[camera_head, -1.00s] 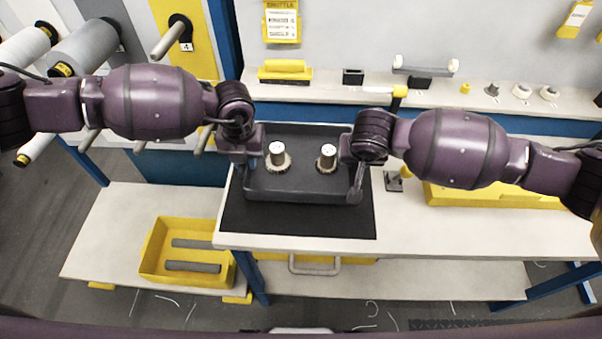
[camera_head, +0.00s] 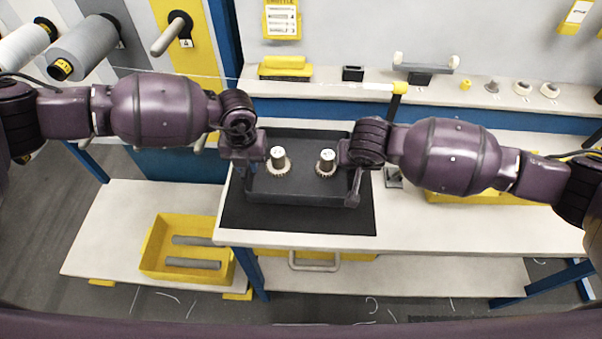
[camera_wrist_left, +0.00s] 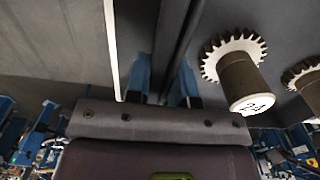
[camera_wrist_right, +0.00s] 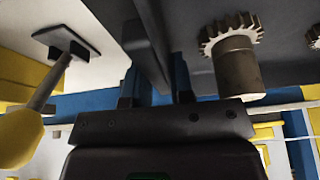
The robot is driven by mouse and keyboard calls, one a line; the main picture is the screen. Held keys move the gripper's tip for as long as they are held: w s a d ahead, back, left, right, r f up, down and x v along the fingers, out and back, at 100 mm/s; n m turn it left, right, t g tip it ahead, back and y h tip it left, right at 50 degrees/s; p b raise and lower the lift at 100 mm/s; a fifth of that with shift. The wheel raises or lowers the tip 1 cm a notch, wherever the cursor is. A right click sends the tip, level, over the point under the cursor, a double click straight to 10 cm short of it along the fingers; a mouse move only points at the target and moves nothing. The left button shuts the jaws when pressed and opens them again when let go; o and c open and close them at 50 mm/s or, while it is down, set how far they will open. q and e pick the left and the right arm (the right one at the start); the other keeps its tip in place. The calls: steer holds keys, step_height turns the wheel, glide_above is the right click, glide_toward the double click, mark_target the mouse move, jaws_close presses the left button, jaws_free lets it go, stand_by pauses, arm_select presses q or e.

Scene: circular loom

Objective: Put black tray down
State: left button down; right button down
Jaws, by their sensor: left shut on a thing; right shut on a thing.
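The black tray (camera_head: 305,190) is held level between my two grippers, over the black mat (camera_head: 300,222) on the table. Two toothed spools with white tops, the left one (camera_head: 278,160) and the right one (camera_head: 326,162), stand upright in it. My left gripper (camera_head: 251,172) is shut on the tray's left wall; its fingers straddle that wall in the left wrist view (camera_wrist_left: 163,82). My right gripper (camera_head: 355,186) is shut on the right wall, also seen in the right wrist view (camera_wrist_right: 157,84). Any gap between tray and mat is too small to judge.
A yellow bin (camera_head: 190,262) with grey bars sits on a low shelf at the left. A yellow-topped post (camera_head: 398,92) stands behind my right arm, and a yellow tray (camera_head: 470,195) lies right of it. A back ledge (camera_head: 330,88) holds small parts. The table front is clear.

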arm_select(q)
steer(key=shift+f, duration=0.7)
arm_select(e)
steer(key=shift+f, duration=0.75)
arm_select(q)
steer(key=c, duration=1)
jaws_free()
arm_select(e)
steer(key=c, duration=1)
jaws_free()
arm_select(q)
step_height(320, 180, up, 12)
steer(key=shift+s+d+f, duration=0.1)
steer(key=shift+s, duration=0.05)
arm_select(e)
steer(key=v, duration=1.2)
steer(key=shift+s, duration=0.1)
